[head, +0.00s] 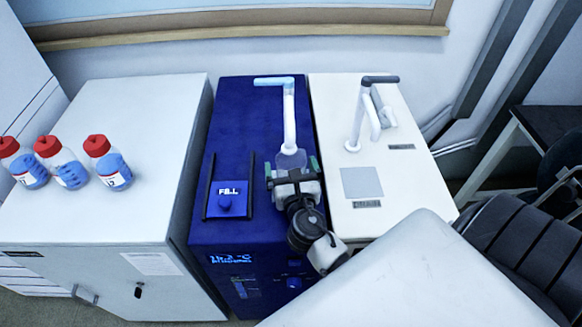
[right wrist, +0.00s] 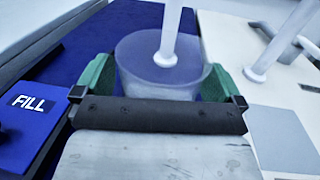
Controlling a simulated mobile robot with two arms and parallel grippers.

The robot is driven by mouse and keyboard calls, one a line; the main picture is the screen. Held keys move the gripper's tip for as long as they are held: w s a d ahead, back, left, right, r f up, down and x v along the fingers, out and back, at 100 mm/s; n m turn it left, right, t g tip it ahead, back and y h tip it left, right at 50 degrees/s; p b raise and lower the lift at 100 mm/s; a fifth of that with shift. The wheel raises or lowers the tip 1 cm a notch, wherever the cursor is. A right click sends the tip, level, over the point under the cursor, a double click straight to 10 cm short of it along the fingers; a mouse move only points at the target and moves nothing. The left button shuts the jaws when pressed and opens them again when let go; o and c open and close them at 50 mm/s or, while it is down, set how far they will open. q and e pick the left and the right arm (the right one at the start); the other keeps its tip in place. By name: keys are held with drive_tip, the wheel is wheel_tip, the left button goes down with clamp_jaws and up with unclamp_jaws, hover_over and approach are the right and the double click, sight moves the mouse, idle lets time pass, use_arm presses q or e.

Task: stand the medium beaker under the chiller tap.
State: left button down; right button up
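The medium beaker (head: 290,158), clear and empty-looking, is upright below the white spout of the chiller tap (head: 289,115) on the blue chiller (head: 231,130). In the right wrist view the beaker (right wrist: 160,70) has the tap's spout (right wrist: 169,35) over its mouth. My right gripper (head: 292,172) reaches around the beaker from the front. Its green fingers (right wrist: 160,88) are spread wide on either side, and narrow blue strips seem to show between them and the beaker. The beaker's base is partly hidden by the gripper. My left gripper is not in view.
A white unit (head: 400,165) with another tap stands to the right. Several red-capped bottles (head: 110,165) stand on the white cabinet (head: 130,110) at left.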

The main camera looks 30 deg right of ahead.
drive_tip(key=shift+r, duration=0.25)
drive_tip(key=shift+s+a+f, duration=0.15)
drive_tip(key=shift+s, duration=0.15)
drive_tip(key=b+v, duration=0.2)
drive_tip(key=v, duration=0.8)
drive_tip(key=shift+s+a+b, duration=0.1)
drive_tip(key=shift+s+b, duration=0.2)
drive_tip(key=shift+s+a, duration=0.15)
drive_tip(key=shift+s, duration=0.25)
